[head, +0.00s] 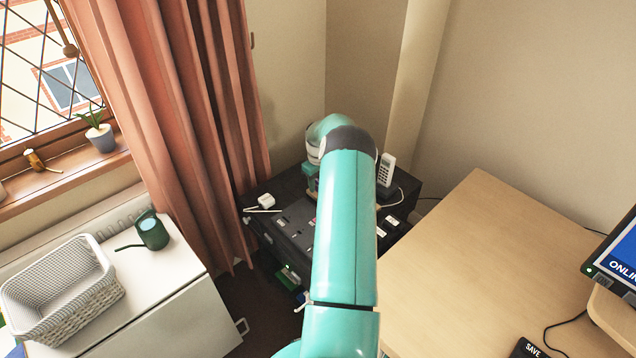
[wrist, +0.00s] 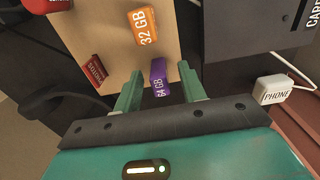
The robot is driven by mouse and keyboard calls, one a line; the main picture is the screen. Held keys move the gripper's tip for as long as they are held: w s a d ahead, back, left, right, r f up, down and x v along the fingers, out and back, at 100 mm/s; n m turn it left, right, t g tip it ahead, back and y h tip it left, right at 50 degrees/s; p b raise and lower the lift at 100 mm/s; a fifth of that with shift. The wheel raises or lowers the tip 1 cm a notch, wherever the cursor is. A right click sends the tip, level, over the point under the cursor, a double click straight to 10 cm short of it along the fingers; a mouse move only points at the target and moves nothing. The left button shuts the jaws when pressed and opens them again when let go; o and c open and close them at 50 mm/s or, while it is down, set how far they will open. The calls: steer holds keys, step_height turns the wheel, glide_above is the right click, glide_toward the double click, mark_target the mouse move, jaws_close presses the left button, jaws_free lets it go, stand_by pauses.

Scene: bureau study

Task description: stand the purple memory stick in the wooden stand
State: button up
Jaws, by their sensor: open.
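In the wrist view the purple memory stick (wrist: 160,82), marked 64 GB, shows between the two teal fingers of my gripper (wrist: 160,72). The fingers are open, with a gap visible on each side of the stick. A light wooden surface (wrist: 112,38) lies beyond the stick; I cannot tell whether it is the wooden stand, or whether the stick touches it. An orange stick (wrist: 143,27) marked 32 GB and a red one (wrist: 95,70) marked PHOTOS are at this surface. In the head view my arm hides the gripper, and I cannot make out the purple stick.
A dark cabinet (head: 290,220) in the corner carries a cordless phone (head: 386,170) and a white case (head: 266,201). A white plug marked PHONE (wrist: 272,90) with a cable is right of my gripper. A wooden desk (head: 490,260) stands right, a white basket (head: 60,290) left.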

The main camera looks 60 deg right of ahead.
mark_target(317, 180)
step_height(317, 180, up, 14)
stand_by(0.4)
steer(key=w+a+r+n+t+h, duration=0.1)
steer(key=w+a+r, duration=0.2)
steer(key=a+r, duration=0.6)
steer(key=w+a+r+h, duration=0.1)
steer(key=w+a+r, duration=0.3)
steer(key=a+r, duration=0.6)
steer(key=s+a+r+n+t, duration=0.1)
steer(key=s+a+r, duration=0.15)
steer(key=a, duration=0.75)
steer(key=s+a+r+t, duration=0.1)
steer(key=s+a+r, duration=0.15)
steer(key=a, duration=0.65)
steer(key=s+a+t+y, duration=0.2)
steer(key=s+a, duration=1.5)
steer(key=a, duration=0.1)
steer(key=shift+s+f+n+t, duration=0.2)
steer(key=shift+s+n+t, duration=0.1)
steer(key=shift+s, duration=0.05)
